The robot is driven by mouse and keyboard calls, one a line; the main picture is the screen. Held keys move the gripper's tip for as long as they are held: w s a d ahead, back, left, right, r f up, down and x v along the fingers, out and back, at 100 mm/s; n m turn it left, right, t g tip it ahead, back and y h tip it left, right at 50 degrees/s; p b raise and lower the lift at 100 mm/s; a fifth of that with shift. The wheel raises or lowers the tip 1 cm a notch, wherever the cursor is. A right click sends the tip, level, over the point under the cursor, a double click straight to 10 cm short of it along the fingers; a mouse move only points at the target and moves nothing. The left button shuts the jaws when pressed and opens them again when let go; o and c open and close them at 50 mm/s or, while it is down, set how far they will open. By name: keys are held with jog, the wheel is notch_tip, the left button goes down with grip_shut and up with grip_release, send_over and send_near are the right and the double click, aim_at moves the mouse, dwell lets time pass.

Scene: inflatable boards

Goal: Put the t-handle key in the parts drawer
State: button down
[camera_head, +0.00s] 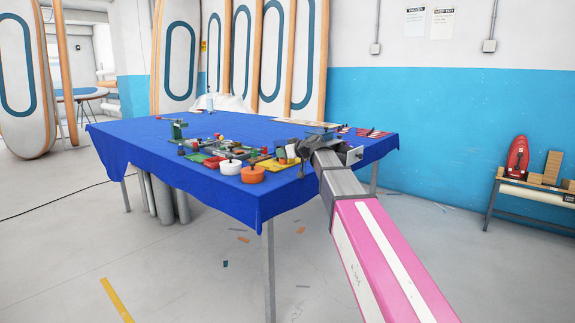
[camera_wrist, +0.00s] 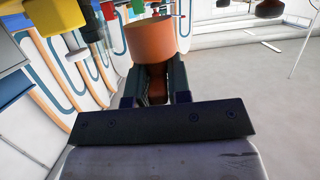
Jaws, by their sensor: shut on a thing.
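My gripper (camera_wrist: 153,82) is shut on an orange-brown thing (camera_wrist: 156,84), mostly hidden between its fingers. A wide orange cylinder (camera_wrist: 150,42) shows right at the fingertips in the wrist view. I cannot tell whether it is part of the held thing, or whether that is the t-handle key. In the head view, my gripper is at the right front of the blue-covered table, and my arm hides its fingertips. A grey metal part (camera_head: 352,156) shows beside it; I cannot make out whether it belongs to the parts drawer.
The blue-covered table (camera_head: 150,160) carries a white-topped red pot (camera_head: 230,168), an orange pot (camera_head: 252,175) and several small parts left of my gripper. Red striped pieces (camera_head: 374,133) lie at the right edge. The table's left side is mostly bare. A low bench (camera_head: 530,190) stands far right.

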jog(key=shift+w+d+f, duration=0.75)
jog(key=shift+w+d, duration=0.1)
jog(key=shift+w, duration=0.05)
jog(key=shift+f, duration=1.75)
jog(key=c, duration=1.1)
grip_release()
jog(key=shift+f, duration=0.1)
jog(key=shift+o, duration=0.2)
jog(key=shift+f, duration=0.15)
